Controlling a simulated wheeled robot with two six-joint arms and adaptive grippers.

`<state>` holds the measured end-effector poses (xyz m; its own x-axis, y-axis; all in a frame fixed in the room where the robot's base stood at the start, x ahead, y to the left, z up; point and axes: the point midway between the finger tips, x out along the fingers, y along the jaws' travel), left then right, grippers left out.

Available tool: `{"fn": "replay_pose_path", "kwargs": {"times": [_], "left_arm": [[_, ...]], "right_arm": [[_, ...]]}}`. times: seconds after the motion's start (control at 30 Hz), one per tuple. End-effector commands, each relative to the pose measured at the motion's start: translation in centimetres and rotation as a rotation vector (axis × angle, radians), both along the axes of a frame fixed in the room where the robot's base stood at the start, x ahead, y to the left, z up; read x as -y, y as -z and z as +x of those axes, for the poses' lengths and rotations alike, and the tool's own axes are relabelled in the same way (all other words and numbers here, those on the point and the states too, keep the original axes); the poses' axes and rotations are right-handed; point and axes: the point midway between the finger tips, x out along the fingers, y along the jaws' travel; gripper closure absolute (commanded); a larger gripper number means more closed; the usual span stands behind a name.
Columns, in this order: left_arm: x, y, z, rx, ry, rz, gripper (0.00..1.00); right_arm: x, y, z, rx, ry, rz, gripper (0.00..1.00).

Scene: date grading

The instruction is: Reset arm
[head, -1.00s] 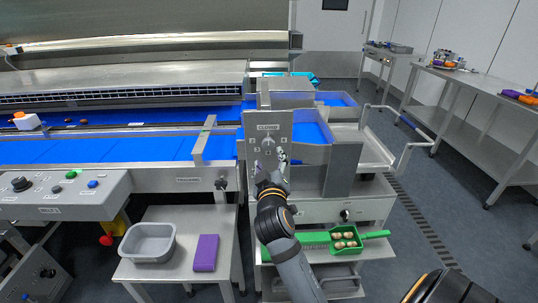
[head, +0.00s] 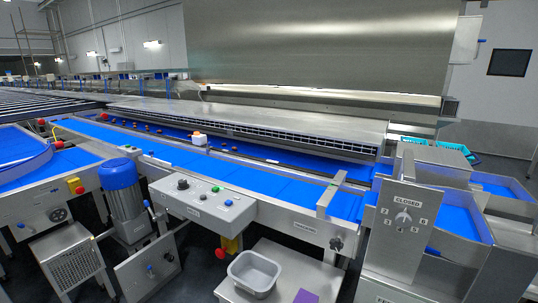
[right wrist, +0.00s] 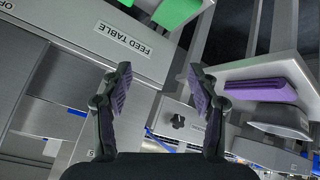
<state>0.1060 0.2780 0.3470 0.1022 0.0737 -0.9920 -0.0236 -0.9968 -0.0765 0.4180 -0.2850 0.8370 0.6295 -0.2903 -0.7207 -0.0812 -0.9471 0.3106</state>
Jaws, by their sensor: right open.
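My right gripper (right wrist: 158,88) shows in the right wrist view. Its two dark fingers with purple pads stand wide apart, with nothing between them. Beyond the fingers lies a grey metal panel labelled FEED TABLE (right wrist: 123,38). Neither of my arms nor grippers is in the head view. The left gripper is not seen at all.
In the head view, a CLOSED dial plate (head: 402,216) stands at right beside the blue conveyor (head: 285,186). A grey tub (head: 254,272) and purple block (head: 305,296) rest below. The wrist view shows a purple block (right wrist: 262,90) and a green object (right wrist: 176,12).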

Motion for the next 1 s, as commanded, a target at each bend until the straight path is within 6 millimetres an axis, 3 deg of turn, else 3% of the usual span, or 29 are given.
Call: {"fn": "replay_pose_path", "kwargs": {"times": [0.1,0.27,0.47,0.63,0.77,0.9,1.0], "left_arm": [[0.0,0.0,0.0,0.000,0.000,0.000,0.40],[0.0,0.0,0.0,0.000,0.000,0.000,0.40],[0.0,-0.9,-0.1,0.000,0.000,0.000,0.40],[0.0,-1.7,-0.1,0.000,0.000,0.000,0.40],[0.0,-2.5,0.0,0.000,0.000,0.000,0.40],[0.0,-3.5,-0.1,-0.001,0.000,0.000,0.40],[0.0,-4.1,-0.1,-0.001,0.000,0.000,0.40]], "right_arm": [[-1.9,3.3,-4.4,-0.170,-0.027,0.098,0.40],[-4.4,6.2,-10.3,-0.380,-0.067,0.213,0.40],[-3.7,13.4,-9.2,-0.423,-0.053,0.223,0.40],[-2.9,20.9,-9.5,-0.452,-0.039,0.226,0.40],[-2.0,28.1,-11.6,-0.485,-0.026,0.231,0.40],[-1.2,36.1,-17.0,-0.527,-0.010,0.238,0.40],[-0.8,40.2,-21.9,-0.554,0.000,0.242,0.40]]}}
